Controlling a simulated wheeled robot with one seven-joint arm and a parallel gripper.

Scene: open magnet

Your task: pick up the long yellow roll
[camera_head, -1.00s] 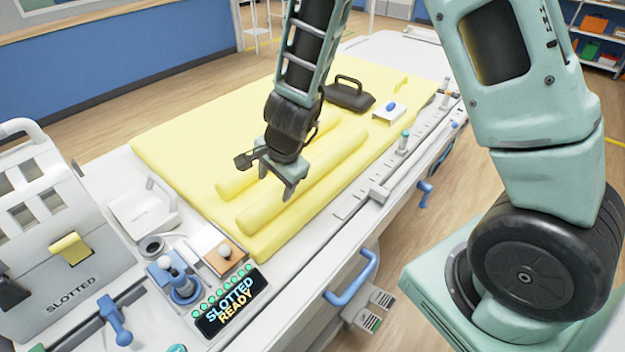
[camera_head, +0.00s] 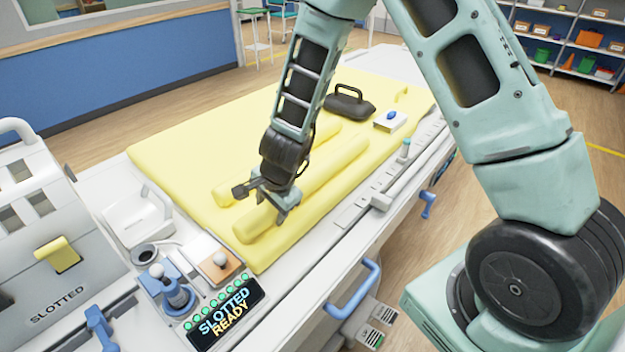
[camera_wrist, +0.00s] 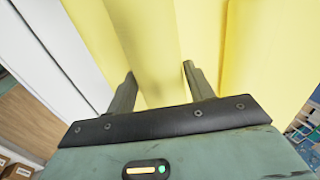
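The long yellow roll (camera_head: 320,177) lies on the yellow mat (camera_head: 165,150), the nearer to the rail of two parallel rolls. The shorter yellow roll (camera_head: 222,194) lies to its left, partly hidden behind my arm. My gripper (camera_head: 262,204) is over the near part of the long roll and hides some of it. In the wrist view, my gripper (camera_wrist: 160,82) is open, with one finger on each side of the long roll (camera_wrist: 148,40). The other roll (camera_wrist: 270,45) shows to the right. I cannot tell whether the fingers touch the long roll.
A dark handled weight (camera_head: 350,106) and a white box with a blue button (camera_head: 390,121) lie on the mat's far part. A ruled rail (camera_head: 350,207) runs along the right side. A control panel reading "SLOTTED READY" (camera_head: 228,312) and a joystick (camera_head: 175,290) stand in front.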

